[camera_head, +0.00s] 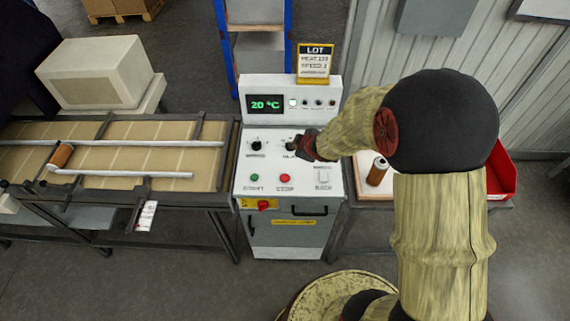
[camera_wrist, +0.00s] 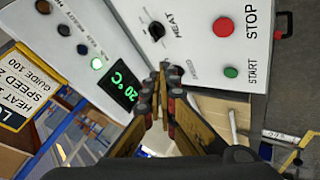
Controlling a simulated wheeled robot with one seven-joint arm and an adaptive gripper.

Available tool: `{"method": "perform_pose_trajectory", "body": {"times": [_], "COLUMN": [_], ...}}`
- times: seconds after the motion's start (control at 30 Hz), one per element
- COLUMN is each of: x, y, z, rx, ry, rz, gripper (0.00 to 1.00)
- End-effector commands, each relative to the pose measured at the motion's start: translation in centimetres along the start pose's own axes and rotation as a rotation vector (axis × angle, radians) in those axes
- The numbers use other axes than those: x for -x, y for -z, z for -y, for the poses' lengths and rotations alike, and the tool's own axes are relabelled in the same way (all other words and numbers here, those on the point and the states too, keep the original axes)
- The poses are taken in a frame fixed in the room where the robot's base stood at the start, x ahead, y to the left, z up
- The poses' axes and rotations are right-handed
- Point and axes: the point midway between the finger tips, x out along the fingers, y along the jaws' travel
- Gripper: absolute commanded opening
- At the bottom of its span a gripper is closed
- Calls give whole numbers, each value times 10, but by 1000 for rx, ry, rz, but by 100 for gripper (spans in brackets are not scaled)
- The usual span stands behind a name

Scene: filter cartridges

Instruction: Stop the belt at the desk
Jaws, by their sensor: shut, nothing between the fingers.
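The control desk (camera_head: 244,160) stands in the middle of the head view, right of the belt (camera_head: 140,170). A red STOP button (camera_head: 285,178) sits on its sloped panel; it also shows in the wrist view (camera_wrist: 223,27). The green START button (camera_head: 255,177) is left of it, also in the wrist view (camera_wrist: 231,72). My gripper (camera_head: 303,146) is shut and empty over the upper right of the panel, beyond STOP and apart from it. It partly covers a knob there. The wrist view shows its closed fingertips (camera_wrist: 166,76) near the HEAT knob (camera_wrist: 157,30).
The display (camera_head: 265,104) reads 20 °C, and one lamp (camera_head: 292,103) is lit. A second red button (camera_head: 263,204) sits on a yellow plate on the desk front. A cartridge (camera_head: 61,155) lies on the belt; another (camera_head: 377,171) stands right of the desk near a red bin (camera_head: 503,178).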

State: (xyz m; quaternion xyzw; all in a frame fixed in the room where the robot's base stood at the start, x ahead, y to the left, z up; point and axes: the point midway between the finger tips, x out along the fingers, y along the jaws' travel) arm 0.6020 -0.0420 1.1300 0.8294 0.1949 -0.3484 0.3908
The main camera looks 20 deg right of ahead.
Motion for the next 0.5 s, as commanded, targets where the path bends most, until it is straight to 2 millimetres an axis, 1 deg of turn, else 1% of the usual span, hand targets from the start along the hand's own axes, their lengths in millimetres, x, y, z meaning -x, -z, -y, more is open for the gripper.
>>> {"method": "perform_pose_trajectory", "body": {"times": [0.03, 0.1, 0.2, 0.3, 0.4, 0.5], "x": [-2, -11, -19, -24, -26, -28], "y": [4, 8, 10, 13, 14, 13], "z": [5, 16, 34, 48, 56, 60], "rx": [35, 81, 129, 158, 174, 179], "ry": [29, 56, 91, 113, 125, 129], "rz": [-25, -72, -130, -173, -197, -205], "gripper": [0, 0, 0, 0, 0, 0]}}
